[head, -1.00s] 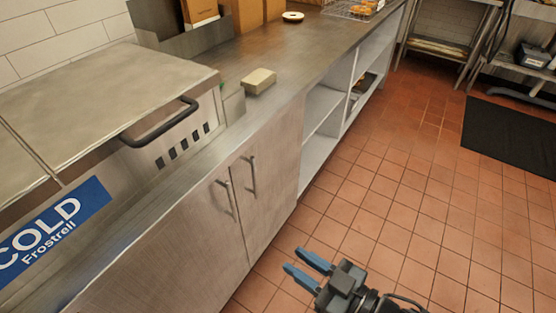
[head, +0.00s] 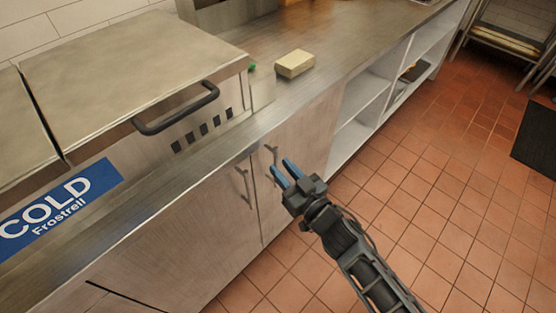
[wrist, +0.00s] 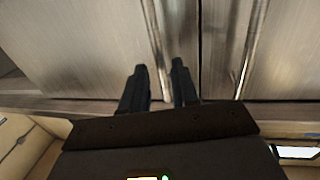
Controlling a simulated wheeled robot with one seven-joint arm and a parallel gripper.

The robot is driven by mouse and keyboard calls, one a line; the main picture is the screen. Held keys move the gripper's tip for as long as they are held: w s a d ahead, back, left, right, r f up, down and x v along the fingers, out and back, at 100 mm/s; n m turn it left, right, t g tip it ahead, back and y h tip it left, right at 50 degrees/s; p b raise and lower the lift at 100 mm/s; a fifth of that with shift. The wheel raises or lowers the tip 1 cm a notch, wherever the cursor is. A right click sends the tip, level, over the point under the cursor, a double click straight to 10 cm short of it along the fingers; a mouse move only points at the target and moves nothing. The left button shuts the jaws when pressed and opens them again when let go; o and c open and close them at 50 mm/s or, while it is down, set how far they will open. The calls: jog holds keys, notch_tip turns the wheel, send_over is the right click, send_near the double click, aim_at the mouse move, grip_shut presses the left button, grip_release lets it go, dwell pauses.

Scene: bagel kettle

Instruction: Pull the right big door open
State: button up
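The right big door (head: 300,130) is a brushed-metal cupboard door under the counter, and it looks closed. Its vertical bar handle (head: 272,157) is near its left edge, beside my fingertips in the head view. My gripper (head: 280,166) has blue fingers, spread apart and pointing at the door. In the wrist view, which looks upside down, a handle bar (wrist: 158,50) lines up between the two dark fingers (wrist: 157,72). I see nothing held, and contact with the handle cannot be told. The left door (head: 215,225) looks closed, with its own handle (head: 243,186).
The metal counter (head: 330,55) overhangs above the doors and carries a pale block (head: 295,63). Open white shelves (head: 362,118) adjoin the right door. A cold unit with a black handle (head: 177,110) is at left. The tiled floor (head: 440,190) in front is clear.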

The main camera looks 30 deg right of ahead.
aim_at(277, 164)
jog(key=shift+w+a, duration=0.15)
jog(key=shift+w, duration=0.7)
jog(key=shift+w+a, duration=0.1)
jog(key=shift+w, duration=0.7)
grip_shut()
